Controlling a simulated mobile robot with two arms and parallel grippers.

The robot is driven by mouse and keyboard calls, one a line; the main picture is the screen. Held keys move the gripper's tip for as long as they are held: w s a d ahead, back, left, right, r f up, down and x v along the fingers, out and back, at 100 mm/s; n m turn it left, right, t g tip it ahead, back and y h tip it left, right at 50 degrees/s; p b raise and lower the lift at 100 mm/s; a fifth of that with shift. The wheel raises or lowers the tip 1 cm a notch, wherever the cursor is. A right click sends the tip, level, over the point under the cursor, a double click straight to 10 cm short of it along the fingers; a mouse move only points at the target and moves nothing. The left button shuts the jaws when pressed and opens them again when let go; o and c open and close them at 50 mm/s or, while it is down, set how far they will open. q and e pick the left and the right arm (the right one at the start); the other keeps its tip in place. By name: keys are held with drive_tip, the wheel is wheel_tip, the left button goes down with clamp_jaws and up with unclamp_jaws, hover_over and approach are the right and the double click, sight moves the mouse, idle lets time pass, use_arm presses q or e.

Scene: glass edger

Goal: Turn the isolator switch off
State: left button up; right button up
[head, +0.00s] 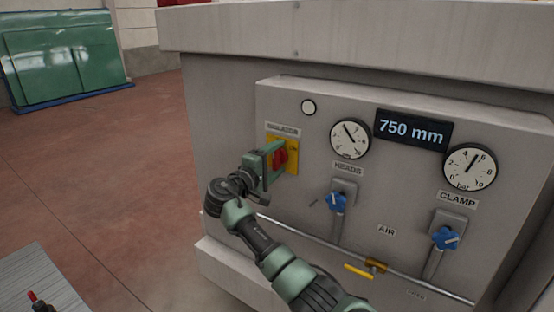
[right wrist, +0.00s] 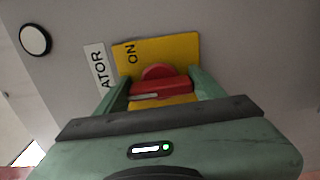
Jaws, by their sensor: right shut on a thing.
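The isolator switch is a red rotary handle (head: 280,158) on a yellow plate (head: 292,156), under a label on the grey machine panel. My right gripper (head: 276,160) is at the switch, shut on the red handle. In the right wrist view the red handle (right wrist: 160,85) sits between the two green fingers of my right gripper (right wrist: 162,92). The word ON shows on the yellow plate (right wrist: 185,47) beside the handle. The fingers hide part of the plate. My left gripper is not in view.
Right of the switch are two dial gauges (head: 350,138), a 750 mm display (head: 412,130), and blue knobs (head: 337,202). A pipe with a yellow lever (head: 359,271) runs below.

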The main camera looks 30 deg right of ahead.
drive_tip(key=o, duration=1.4)
drive_tip(key=shift+f, duration=0.1)
drive_tip(key=shift+c, duration=0.2)
drive_tip(key=b+v, duration=0.4)
drive_tip(key=v, duration=0.4)
